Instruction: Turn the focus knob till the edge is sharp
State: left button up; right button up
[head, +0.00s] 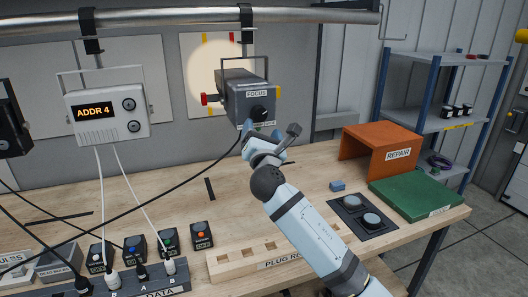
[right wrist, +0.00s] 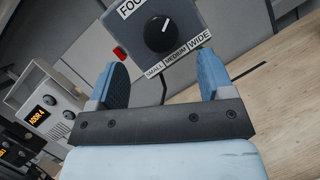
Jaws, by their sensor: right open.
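The dark grey lamp box (head: 247,98) labelled FOCUS hangs from the overhead rail. Its black round knob (head: 259,113) is on the front face. In the right wrist view the knob (right wrist: 159,35) shows a white pointer line toward the top, above the words SMALL, MEDIUM and WIDE. My right gripper (head: 266,140) is open, just below and in front of the box. In the wrist view its blue fingers (right wrist: 163,72) are spread, with the knob beyond them, apart from both. A pale light disc (head: 208,66) shows on the wall panel behind; I cannot judge its edge sharpness.
A white ADDR 4 unit (head: 106,115) with hanging cables is left of the lamp. An orange REPAIR stand (head: 378,148) and a green case (head: 418,197) are at the right. A wooden plug rack (head: 262,262) lies at the bench front. A black cable crosses the bench.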

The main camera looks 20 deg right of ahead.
jog(key=v, duration=0.7)
jog(key=shift+b, duration=0.4)
jog(key=shift+s, duration=0.1)
